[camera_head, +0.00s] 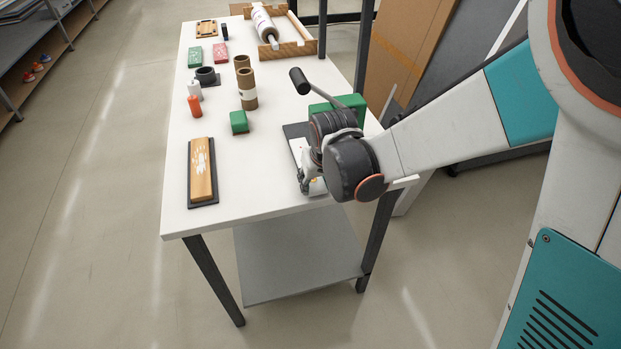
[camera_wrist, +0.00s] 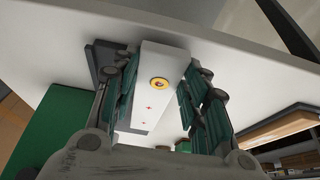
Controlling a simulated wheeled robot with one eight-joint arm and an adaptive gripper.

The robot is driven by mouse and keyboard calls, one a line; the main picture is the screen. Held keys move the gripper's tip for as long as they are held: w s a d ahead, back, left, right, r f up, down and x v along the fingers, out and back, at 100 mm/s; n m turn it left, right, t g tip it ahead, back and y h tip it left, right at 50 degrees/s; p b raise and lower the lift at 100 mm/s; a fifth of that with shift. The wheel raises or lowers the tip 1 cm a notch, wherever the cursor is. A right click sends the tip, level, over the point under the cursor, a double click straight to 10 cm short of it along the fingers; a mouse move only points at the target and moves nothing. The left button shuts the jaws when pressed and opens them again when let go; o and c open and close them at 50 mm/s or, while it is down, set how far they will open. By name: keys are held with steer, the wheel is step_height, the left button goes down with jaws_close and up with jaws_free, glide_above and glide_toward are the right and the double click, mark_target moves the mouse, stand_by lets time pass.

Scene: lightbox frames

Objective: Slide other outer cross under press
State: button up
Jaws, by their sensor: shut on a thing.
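In the wrist view, a white block or strip (camera_wrist: 164,62) carries a yellow and dark round mark (camera_wrist: 159,84) and two small red crosses (camera_wrist: 149,107). My gripper (camera_wrist: 155,90) has its fingers on both sides of it and is shut on it. In the head view, my gripper (camera_head: 312,182) is low at the table's near right edge, and the arm hides most of what it holds. The press, with a green body (camera_head: 350,103) and a black lever handle (camera_head: 299,80), stands just behind. Whether a cross lies under the press is hidden.
A wooden block on a dark tray (camera_head: 190,190) lies to the left on the white table (camera_head: 245,190). A green cube (camera_head: 239,122), cardboard tubes (camera_head: 247,92) and a red bottle (camera_head: 194,106) stand farther back. A roller in a wooden frame (camera_head: 290,48) is at the far end.

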steer(key=shift+w+d+f, duration=0.1)
steer(key=shift+w+d, duration=0.1)
steer(key=shift+d, duration=0.6)
steer(key=shift+w+d+r, duration=0.1)
steer(key=shift+w+d, duration=0.15)
steer(key=shift+d, duration=0.5)
steer(key=shift+w+d+f, duration=0.1)
steer(key=shift+w+d, duration=0.1)
steer(key=shift+d, duration=0.6)
steer(key=shift+d, duration=0.1)
steer(key=shift+d, duration=0.1)
steer(key=o, duration=1.3)
steer(key=shift+w, duration=0.1)
steer(key=v, duration=1.2)
